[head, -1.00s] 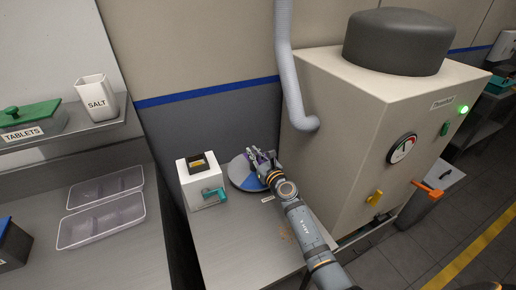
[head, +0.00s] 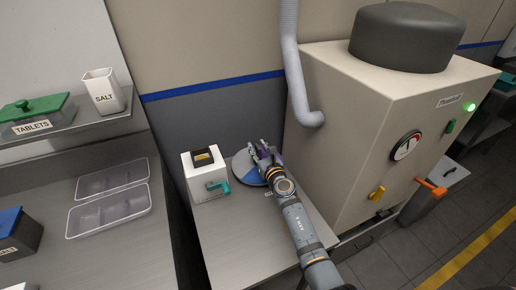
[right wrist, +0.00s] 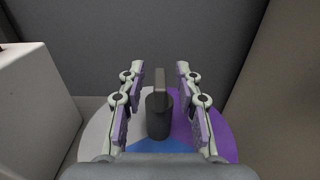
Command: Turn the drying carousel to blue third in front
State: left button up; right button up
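The drying carousel (head: 241,172) is a round disc on the steel table, partly hidden by my right arm in the head view. Its blue third (head: 253,177) shows toward the front. In the right wrist view the blue third (right wrist: 160,146) is nearest, the white third (right wrist: 98,133) is left and the purple third (right wrist: 215,132) is right. A dark upright post with a flat grey handle (right wrist: 160,90) stands at its centre. My right gripper (right wrist: 156,95) is open, its fingers on either side of the handle with gaps. My left gripper is not in view.
A white box with a teal lever (head: 216,187) stands just left of the carousel. A large beige machine (head: 345,130) stands close on the right, with a grey hose (head: 297,75) above. Bare table (head: 235,235) lies in front.

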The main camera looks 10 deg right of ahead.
jog(key=shift+s, duration=0.15)
jog(key=s+d, duration=0.1)
jog(key=s, duration=1)
jog(key=shift+s+d, duration=0.3)
jog(key=shift+d, duration=0.1)
